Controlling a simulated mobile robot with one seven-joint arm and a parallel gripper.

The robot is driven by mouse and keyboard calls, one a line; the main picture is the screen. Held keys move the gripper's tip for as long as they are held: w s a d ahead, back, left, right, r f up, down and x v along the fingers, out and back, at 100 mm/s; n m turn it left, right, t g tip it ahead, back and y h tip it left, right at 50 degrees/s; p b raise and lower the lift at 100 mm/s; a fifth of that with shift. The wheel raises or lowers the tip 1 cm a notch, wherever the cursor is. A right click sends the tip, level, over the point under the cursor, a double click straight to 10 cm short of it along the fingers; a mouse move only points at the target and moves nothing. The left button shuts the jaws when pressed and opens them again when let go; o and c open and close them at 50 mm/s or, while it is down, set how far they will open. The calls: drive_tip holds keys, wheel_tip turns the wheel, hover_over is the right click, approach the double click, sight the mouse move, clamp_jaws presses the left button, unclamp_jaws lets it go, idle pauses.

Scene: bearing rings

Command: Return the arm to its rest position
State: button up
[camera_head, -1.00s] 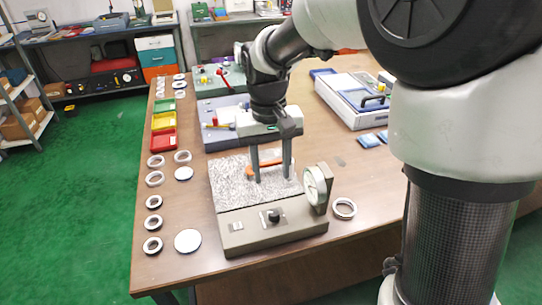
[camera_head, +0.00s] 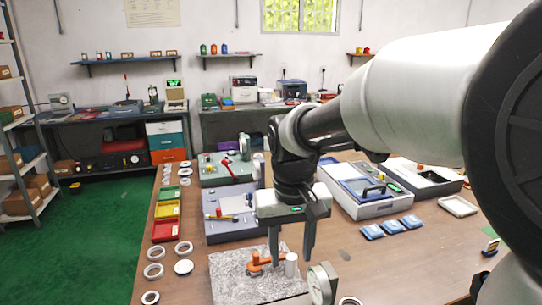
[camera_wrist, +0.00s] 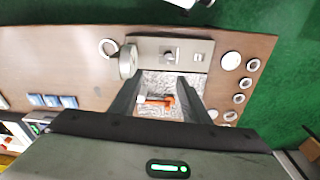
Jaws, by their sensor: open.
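My gripper (camera_head: 291,256) hangs pointing down over the speckled granite plate (camera_head: 232,282) of the test stand, in the head view. Its two fingers are apart with nothing held between them. An orange part (camera_head: 258,264) and a small pale cylinder (camera_head: 291,265) are on the plate, below and close to the fingertips. The wrist view also shows the gripper (camera_wrist: 161,86) open, with the orange part (camera_wrist: 168,103) between and beyond its fingers. My arm reaches in from the right of the head view.
A dial gauge (camera_head: 321,284) stands at the plate's right. Bearing rings (camera_head: 153,271) lie on the left of the table (camera_head: 400,270). Red, yellow and green trays (camera_head: 165,230) are behind them. Blue cases (camera_head: 391,228) and an instrument box (camera_head: 366,192) are at the right.

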drive_tip(key=s+d+r+m+t+p, duration=0.2)
drive_tip(key=s+d+r+t+p, duration=0.2)
drive_tip(key=s+d+r+p, duration=0.3)
drive_tip(key=s+d+r, duration=0.3)
drive_tip(key=s+r, duration=0.3)
drive_tip(key=s, duration=0.1)
drive_tip(key=shift+r, duration=0.15)
